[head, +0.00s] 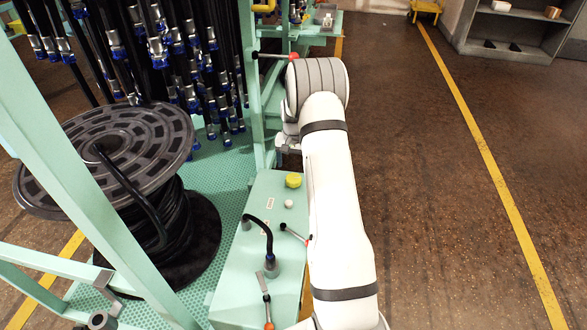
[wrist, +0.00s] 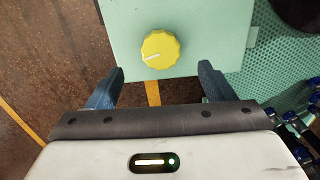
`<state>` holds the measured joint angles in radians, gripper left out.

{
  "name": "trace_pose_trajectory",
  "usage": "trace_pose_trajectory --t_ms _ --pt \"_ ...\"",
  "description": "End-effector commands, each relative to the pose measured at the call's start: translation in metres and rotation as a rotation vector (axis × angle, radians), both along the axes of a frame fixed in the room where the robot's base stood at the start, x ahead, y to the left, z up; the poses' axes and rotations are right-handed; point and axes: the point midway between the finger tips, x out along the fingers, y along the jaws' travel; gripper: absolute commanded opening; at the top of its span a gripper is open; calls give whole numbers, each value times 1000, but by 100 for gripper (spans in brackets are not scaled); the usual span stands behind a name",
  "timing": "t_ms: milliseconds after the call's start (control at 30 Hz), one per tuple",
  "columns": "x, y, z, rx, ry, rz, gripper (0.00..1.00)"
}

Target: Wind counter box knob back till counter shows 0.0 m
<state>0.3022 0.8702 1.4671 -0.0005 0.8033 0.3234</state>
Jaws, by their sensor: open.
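The yellow counter knob (wrist: 161,49) sits on the face of a mint-green box (wrist: 115,20) in the wrist view, with a pale pointer line toward its lower left. The knob also shows in the head view (head: 293,180) at the far end of the green box (head: 262,215). My gripper (wrist: 162,72) is open, its two dark fingers apart at the near edge of the box. The knob lies just beyond the fingertips, between their lines. Nothing is between the fingers. No counter reading can be made out in either view.
On the box stand a white button (head: 289,204), a red-tipped lever (head: 294,234) and a curved black hose (head: 268,240). A large hose reel (head: 110,150) stands left; several hoses hang behind it (head: 170,50). The floor right of my arm is clear.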

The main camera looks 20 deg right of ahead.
Motion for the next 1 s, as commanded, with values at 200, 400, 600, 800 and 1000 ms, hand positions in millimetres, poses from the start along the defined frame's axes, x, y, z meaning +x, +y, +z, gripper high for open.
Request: trace_pose_trajectory --t_ms 200,400,600,800,1000 --pt "0 0 3 0 0 0 75" --pt "1 -1 6 1 2 50 75" --pt "2 -1 -6 2 2 95 75" --pt "2 -1 -39 1 4 94 75" --pt "2 -1 -66 2 2 94 75"
